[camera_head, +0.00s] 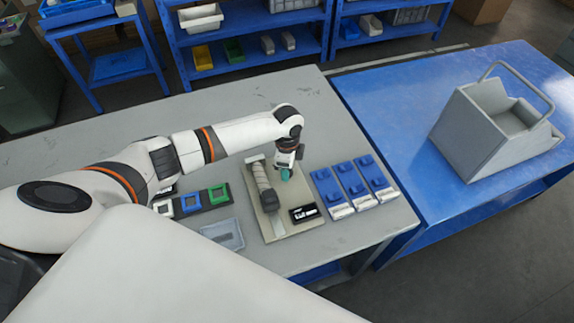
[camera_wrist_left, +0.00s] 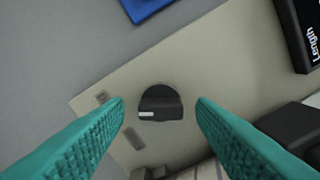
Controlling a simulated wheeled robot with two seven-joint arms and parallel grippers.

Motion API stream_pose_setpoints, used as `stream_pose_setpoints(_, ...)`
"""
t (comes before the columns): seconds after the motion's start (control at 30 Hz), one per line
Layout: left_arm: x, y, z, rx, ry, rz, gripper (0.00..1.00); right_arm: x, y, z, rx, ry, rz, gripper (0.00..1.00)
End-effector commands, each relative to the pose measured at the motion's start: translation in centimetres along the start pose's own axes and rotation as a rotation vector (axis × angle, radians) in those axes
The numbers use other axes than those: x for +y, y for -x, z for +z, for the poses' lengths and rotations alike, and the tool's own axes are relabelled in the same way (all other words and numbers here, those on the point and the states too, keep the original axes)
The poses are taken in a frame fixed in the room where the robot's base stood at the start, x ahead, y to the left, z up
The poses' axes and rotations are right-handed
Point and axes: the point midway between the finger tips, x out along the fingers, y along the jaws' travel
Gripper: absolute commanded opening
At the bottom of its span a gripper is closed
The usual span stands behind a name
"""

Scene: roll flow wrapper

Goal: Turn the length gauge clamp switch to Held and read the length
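The clamp switch is a dark round knob (camera_wrist_left: 160,102) with a short white mark at its left side, set in the beige gauge plate (camera_wrist_left: 215,75). Two small dark labels beside it are unreadable. My left gripper (camera_wrist_left: 160,106) is open, its teal fingers on either side of the knob with gaps; contact is not visible. In the head view my left gripper (camera_head: 286,173) is over the far right part of the plate (camera_head: 272,228) and hides the switch. The black length display (camera_head: 304,213) is at the plate's near right; in the wrist view only "Length" is readable on it. My right gripper is out of view.
A grey clamp-like part (camera_head: 263,187) lies along the plate. Several blue units (camera_head: 353,182) stand to its right, and colored square frames (camera_head: 191,202) and a clear tray (camera_head: 223,235) to its left. A grey bin (camera_head: 497,125) sits on the blue table (camera_head: 400,110).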

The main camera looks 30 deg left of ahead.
Motion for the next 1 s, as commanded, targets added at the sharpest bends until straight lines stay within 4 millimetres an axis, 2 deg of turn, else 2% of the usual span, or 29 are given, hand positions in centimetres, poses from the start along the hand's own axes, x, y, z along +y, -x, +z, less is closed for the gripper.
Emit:
stream_pose_setpoints(0.17, 0.0, 0.1, -0.1, 0.001, 0.001, -0.001, 0.51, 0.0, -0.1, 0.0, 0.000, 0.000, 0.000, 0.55)
stream_pose_setpoints(0.27, 0.0, 0.9, -0.1, 0.000, 0.000, 0.001, 0.51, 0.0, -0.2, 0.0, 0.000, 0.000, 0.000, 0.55)
stream_pose_setpoints(0.7, 0.1, 9.5, 0.0, 0.000, -0.001, 0.004, 0.51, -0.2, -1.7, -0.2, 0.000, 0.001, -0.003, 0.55)
stream_pose_setpoints(0.83, 0.1, 11.1, 0.0, -0.001, 0.000, 0.001, 0.51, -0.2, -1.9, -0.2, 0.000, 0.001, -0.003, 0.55)
stream_pose_setpoints(1.0, 0.0, 12.0, 0.0, 0.000, 0.000, 0.001, 0.51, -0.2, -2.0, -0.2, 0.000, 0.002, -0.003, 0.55)
